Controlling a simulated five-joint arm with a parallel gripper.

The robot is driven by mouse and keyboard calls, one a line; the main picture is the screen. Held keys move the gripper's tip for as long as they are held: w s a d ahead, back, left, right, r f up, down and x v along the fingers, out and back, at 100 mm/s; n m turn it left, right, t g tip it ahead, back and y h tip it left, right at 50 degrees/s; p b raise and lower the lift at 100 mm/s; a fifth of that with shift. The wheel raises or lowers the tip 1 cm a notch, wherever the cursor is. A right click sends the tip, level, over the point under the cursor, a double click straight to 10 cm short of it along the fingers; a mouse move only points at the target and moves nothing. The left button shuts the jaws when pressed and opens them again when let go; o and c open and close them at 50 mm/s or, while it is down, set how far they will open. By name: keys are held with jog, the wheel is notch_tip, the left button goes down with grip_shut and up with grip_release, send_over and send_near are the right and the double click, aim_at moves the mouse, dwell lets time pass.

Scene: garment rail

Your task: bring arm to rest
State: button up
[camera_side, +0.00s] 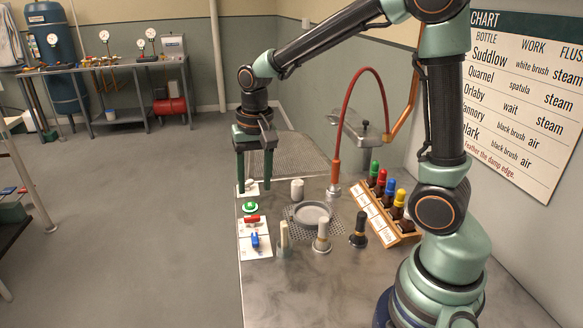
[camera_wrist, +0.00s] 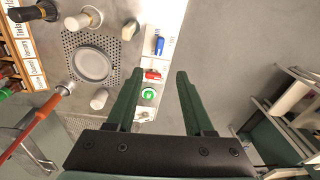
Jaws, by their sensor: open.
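My gripper (camera_side: 255,178) hangs pointing down above the far left part of the bench (camera_side: 300,290) in the side view. Its two green fingers are apart with nothing between them. In the wrist view my gripper (camera_wrist: 158,75) also shows its fingers spread and empty. Below and between them lie a green button (camera_wrist: 148,94), a red switch (camera_wrist: 152,75) and a blue switch (camera_wrist: 159,45) on white plates, apart from the fingertips. The arm is raised, its forearm reaching out across the bench.
A round grey dish (camera_side: 312,213) sits on a perforated plate. Brushes stand near it, including a dark one (camera_side: 358,228). A wooden rack (camera_side: 385,215) of bottles with coloured caps stands at right, near a red hose (camera_side: 382,95). A wall chart (camera_side: 525,95) hangs behind. Floor lies left of the bench.

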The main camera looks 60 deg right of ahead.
jog(key=s+r+n+t, duration=0.4)
jog(key=s+r+n, duration=0.3)
jog(key=s, duration=0.3)
jog(key=shift+a+r+n+t, duration=0.25)
jog(key=shift+a+n+t, duration=0.05)
jog(key=shift+a, duration=0.15)
